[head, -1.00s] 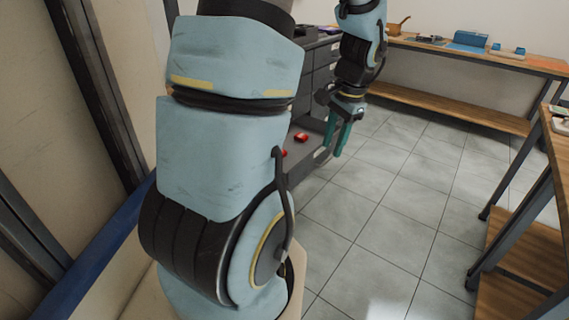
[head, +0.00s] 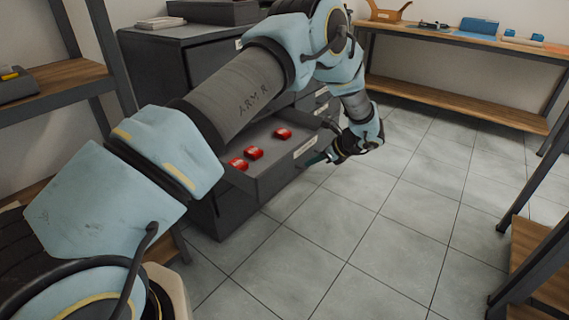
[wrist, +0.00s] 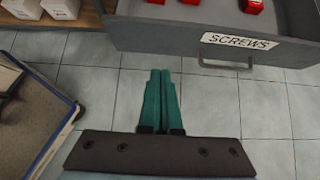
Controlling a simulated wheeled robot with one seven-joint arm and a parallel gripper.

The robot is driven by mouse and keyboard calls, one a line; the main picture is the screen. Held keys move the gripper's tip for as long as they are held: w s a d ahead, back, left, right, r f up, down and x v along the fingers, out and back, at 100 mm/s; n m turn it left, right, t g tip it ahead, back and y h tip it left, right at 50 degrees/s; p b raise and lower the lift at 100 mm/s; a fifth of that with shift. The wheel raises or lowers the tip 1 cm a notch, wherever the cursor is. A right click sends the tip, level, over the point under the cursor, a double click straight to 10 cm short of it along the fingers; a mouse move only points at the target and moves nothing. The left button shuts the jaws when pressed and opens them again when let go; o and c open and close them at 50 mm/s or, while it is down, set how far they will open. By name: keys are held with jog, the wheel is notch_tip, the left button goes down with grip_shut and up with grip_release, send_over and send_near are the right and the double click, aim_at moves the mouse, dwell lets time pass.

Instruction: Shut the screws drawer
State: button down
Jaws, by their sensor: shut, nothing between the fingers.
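The screws drawer (head: 270,172) stands open, pulled out from the dark grey cabinet (head: 190,62), with three red items (head: 254,153) inside. In the wrist view its grey front (wrist: 150,36) carries a label reading SCREWS (wrist: 238,41) and a bar handle (wrist: 226,65). My gripper (wrist: 160,72) is shut and empty, its teal fingers together and pointing at the drawer front, left of the handle in the wrist view. In the head view my gripper (head: 318,159) is in front of the drawer's face. I cannot tell whether the fingertips touch it. My arm hides part of the cabinet.
A workbench (head: 450,52) with a lower shelf stands at the back. Another shelf unit (head: 545,240) is at the right, and a wooden shelf (head: 60,78) at the left. The tiled floor (head: 400,220) in front of the drawer is clear. White boxes (wrist: 60,8) show in the wrist view.

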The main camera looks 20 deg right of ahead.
aim_at(279, 169)
jog(key=shift+w+a+r+p+x, duration=0.15)
jog(key=shift+w+r+p+x, duration=0.2)
jog(key=shift+x, duration=1.65)
jog(key=shift+w+a+r+p+x, duration=0.2)
jog(key=shift+w+r+p+x, duration=0.1)
jog(key=shift+x, duration=1.7)
jog(key=shift+w+a+r+p+x, duration=0.15)
jog(key=shift+w+r+p+x, duration=0.15)
jog(key=shift+x, duration=1.7)
jog(key=w+a+b, duration=0.2)
jog(key=w+a, duration=0.2)
jog(key=w, duration=0.3)
jog(key=w+a+b, duration=0.3)
jog(key=w+a, duration=0.1)
jog(key=w, duration=0.4)
jog(key=w+a+b, duration=0.3)
jog(key=w+a, duration=0.1)
jog(key=w, duration=0.3)
jog(key=shift+w+a, duration=0.3)
jog(key=shift+w+a+r+b, duration=0.1)
jog(key=shift+w+a+b, duration=0.25)
jog(key=shift+w, duration=0.2)
jog(key=shift+w+a+r, duration=0.1)
